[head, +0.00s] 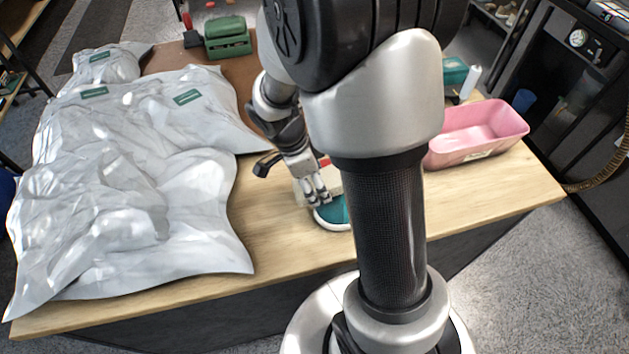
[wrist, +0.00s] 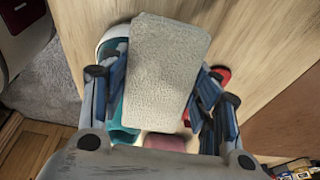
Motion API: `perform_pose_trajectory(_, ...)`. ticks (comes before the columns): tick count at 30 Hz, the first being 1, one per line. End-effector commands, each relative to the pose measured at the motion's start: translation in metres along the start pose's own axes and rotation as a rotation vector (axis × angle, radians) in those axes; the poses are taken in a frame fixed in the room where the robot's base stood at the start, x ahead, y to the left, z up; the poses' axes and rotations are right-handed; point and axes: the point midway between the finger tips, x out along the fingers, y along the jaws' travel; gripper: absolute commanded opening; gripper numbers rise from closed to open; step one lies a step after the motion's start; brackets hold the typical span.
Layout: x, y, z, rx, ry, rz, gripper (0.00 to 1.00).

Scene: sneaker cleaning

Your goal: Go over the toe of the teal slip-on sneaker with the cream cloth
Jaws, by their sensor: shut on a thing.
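The teal slip-on sneaker (head: 333,214) lies on the wooden table, mostly hidden behind my arm in the head view. In the wrist view its teal side (wrist: 118,125) and pale toe edge (wrist: 112,36) show at the left of the cloth. The cream cloth (wrist: 168,60) is held like a flat pad between my fingers and covers much of the shoe there. My gripper (head: 318,196) is shut on the cloth, pointing down at the sneaker. Whether the cloth touches the toe I cannot tell.
Large silvery bags (head: 140,180) cover the left of the table. A pink tub (head: 478,132) stands at the right, with a white bottle (head: 470,83) behind it. A green case (head: 227,37) stands at the back. A red item (wrist: 221,74) lies close beside my gripper.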

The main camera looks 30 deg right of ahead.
Motion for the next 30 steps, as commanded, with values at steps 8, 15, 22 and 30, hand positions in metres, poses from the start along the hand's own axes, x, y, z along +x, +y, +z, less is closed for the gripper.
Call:
perform_pose_trajectory(8,0.006,0.000,0.000,0.000,0.000,0.000,0.37)
perform_pose_trajectory(15,0.010,0.000,0.000,0.000,0.000,0.000,0.37)
perform_pose_trajectory(22,0.011,0.005,0.000,0.000,0.000,0.000,0.37)
perform_pose_trajectory(30,0.011,0.030,0.001,-0.002,0.000,0.000,0.37)
